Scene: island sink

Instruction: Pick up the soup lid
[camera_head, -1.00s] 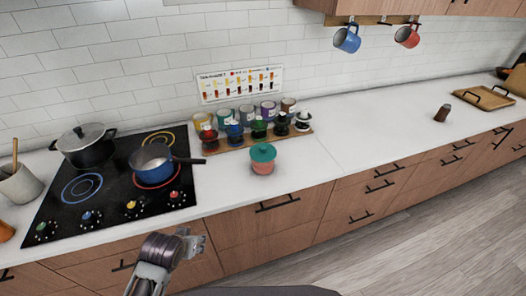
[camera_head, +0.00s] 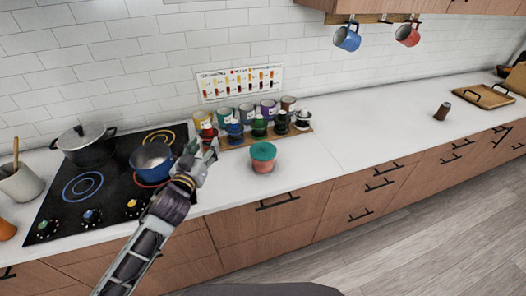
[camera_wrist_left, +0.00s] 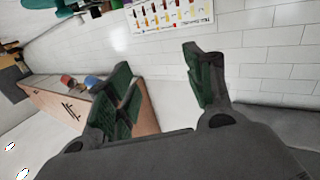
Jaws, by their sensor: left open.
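The soup lid appears to be the teal lid (camera_head: 263,151) with a small knob, sitting on a round salmon-red pot (camera_head: 263,165) on the white counter, right of the cooktop. My left gripper (camera_head: 207,150) is raised left of the pot, near the right edge of the cooktop, apart from the lid. In the left wrist view my left gripper (camera_wrist_left: 163,80) has its fingers spread with nothing between them. My right gripper is not in view.
A blue saucepan (camera_head: 150,160) and a lidded black pot (camera_head: 85,145) stand on the black cooktop (camera_head: 75,210). The counter right of the pot is clear up to a small brown shaker (camera_head: 442,112).

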